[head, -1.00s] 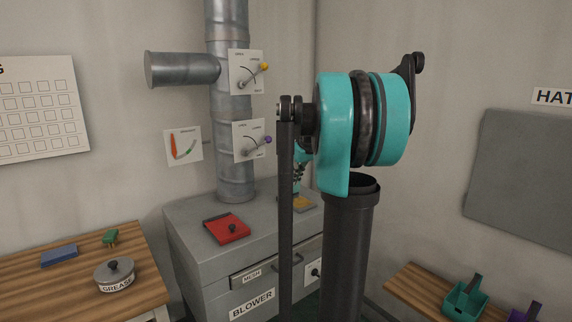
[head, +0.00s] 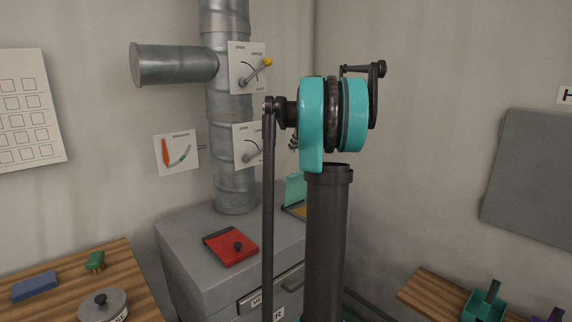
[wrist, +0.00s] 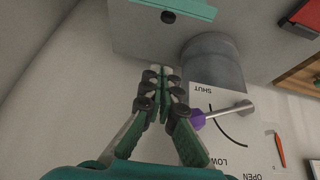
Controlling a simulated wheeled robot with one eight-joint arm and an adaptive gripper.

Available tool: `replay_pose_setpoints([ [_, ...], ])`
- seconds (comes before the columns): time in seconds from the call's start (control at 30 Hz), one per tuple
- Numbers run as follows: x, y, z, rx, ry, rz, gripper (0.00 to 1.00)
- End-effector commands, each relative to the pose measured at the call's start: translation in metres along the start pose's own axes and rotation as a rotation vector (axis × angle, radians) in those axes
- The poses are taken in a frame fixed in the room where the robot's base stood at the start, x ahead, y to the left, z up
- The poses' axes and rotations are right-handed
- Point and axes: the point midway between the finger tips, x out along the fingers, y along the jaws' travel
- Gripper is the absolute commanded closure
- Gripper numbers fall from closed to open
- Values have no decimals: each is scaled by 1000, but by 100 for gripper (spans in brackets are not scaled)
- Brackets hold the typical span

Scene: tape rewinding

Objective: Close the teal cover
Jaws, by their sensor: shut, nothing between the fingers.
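The teal cover (head: 295,189) stands raised on top of the grey blower box, beside a yellow-orange patch (head: 297,210). My arm hides part of it in the head view. In the wrist view the teal cover (wrist: 185,7) shows at the top edge, with a dark knob (wrist: 168,17) by it. My gripper (wrist: 158,75) is shut and empty, apart from the cover. In the head view only a small bit of my gripper (head: 293,143) shows behind my arm.
A red cover (head: 231,246) lies flat on the blower box (head: 195,239). The metal duct (head: 232,150) rises behind it. A lever with a purple knob (wrist: 198,118) is close beside my gripper. Wooden benches stand left (head: 118,262) and right (head: 425,290).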

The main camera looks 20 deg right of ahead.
Motion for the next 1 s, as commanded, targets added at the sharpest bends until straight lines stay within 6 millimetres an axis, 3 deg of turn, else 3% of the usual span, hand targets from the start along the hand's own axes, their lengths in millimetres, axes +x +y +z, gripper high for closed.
replay_pose_setpoints([
  [0.17,16,0,0,-1,0,0,100],
  [0.6,100,0,0,-2,1,0,100],
  [0.8,90,0,27,2,0,1,100],
  [1.0,86,0,37,1,0,0,100],
])
